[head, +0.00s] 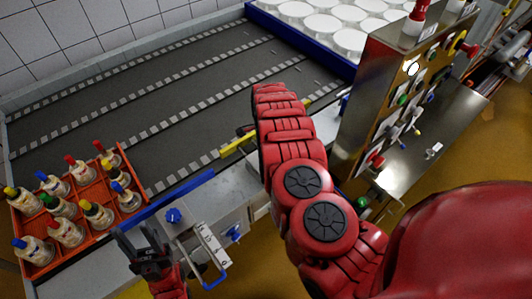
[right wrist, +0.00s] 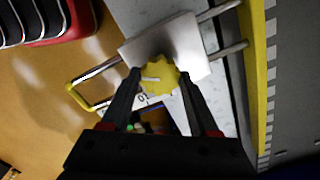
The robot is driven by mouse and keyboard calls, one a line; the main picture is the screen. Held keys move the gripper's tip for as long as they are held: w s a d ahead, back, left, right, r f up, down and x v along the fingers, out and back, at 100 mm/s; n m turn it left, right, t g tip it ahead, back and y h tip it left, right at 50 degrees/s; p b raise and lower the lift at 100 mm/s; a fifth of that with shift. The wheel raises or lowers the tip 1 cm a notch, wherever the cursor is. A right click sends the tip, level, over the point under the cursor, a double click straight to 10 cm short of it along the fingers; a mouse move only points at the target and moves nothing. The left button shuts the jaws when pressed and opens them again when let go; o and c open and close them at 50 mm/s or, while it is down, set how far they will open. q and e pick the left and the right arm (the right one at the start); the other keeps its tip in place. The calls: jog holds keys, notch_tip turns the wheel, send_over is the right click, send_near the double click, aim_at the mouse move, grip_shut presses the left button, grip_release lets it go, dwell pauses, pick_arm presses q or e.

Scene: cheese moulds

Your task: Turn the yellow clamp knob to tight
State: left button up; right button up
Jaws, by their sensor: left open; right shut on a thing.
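The yellow clamp knob (right wrist: 162,76) is a lobed knob with a white pointer mark, in front of a metal block (right wrist: 182,42) in the right wrist view. The mark points roughly left in that picture. My right gripper (right wrist: 160,78) has its two fingertips on opposite sides of the knob and is shut on it. A white label with partly hidden markings (right wrist: 144,98) shows below the knob. In the head view my red right arm hides the knob and the right gripper. My left gripper (head: 142,246) is open and empty at the lower left, near a blue knob (head: 173,215).
A yellow handle (right wrist: 80,98) sticks out beside the block. An orange crate (head: 36,264) of several bottles stands left. A dark conveyor (head: 110,110) runs behind. A metal control cabinet (head: 370,85) with several buttons stands right. A blue handle (head: 216,279) is close to my left gripper.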

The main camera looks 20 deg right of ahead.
jog(key=o, duration=1.4)
jog(key=shift+r, duration=0.1)
jog(key=shift+w+r, duration=0.1)
jog(key=shift+r, duration=0.45)
notch_tip(320, 180, up, 7)
jog(key=shift+r+b, duration=0.2)
jog(key=shift+b, duration=0.6)
jog(key=shift+r+p, duration=0.7)
jog(key=shift+r, duration=3.65)
jog(key=shift+d, duration=0.1)
